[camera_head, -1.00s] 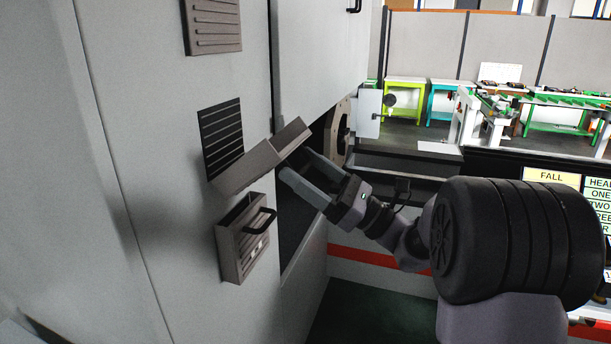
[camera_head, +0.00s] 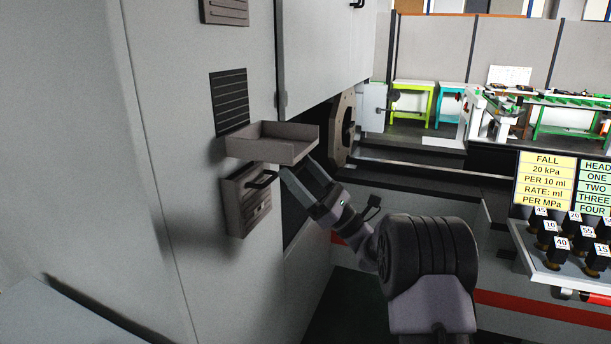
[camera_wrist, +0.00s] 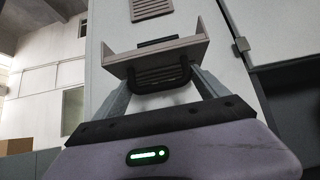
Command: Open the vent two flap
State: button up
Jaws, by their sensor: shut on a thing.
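The middle vent's flap (camera_head: 268,147) is a grey-brown tray-like panel. It stands out from the cabinet wall, nearly level, its inside facing up. Above its hinge side the dark slotted vent opening (camera_head: 229,103) is uncovered. My gripper (camera_head: 297,170) reaches up from the lower right, with its fingertips at the flap's outer edge. The exact contact is partly hidden.
A closed vent box (camera_head: 240,205) with a black handle sits just below the flap. Another closed vent (camera_head: 226,11) is higher on the wall. A dark recess in the cabinet lies right of the flap. A panel with numbered black blocks (camera_head: 580,245) stands at right.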

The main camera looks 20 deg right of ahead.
jog(key=shift+a+r, duration=0.1)
jog(key=shift+r, duration=0.05)
jog(key=o, duration=1.7)
jog(key=shift+o, duration=1.3)
jog(key=shift+w+a, duration=0.2)
jog(key=shift+a, duration=0.1)
jog(key=shift+s+d+f, duration=0.2)
jog(key=shift+d+f, duration=0.1)
jog(key=shift+d, duration=0.05)
jog(key=b+v, duration=0.4)
jog(key=v, duration=0.7)
jog(key=shift+f, duration=0.1)
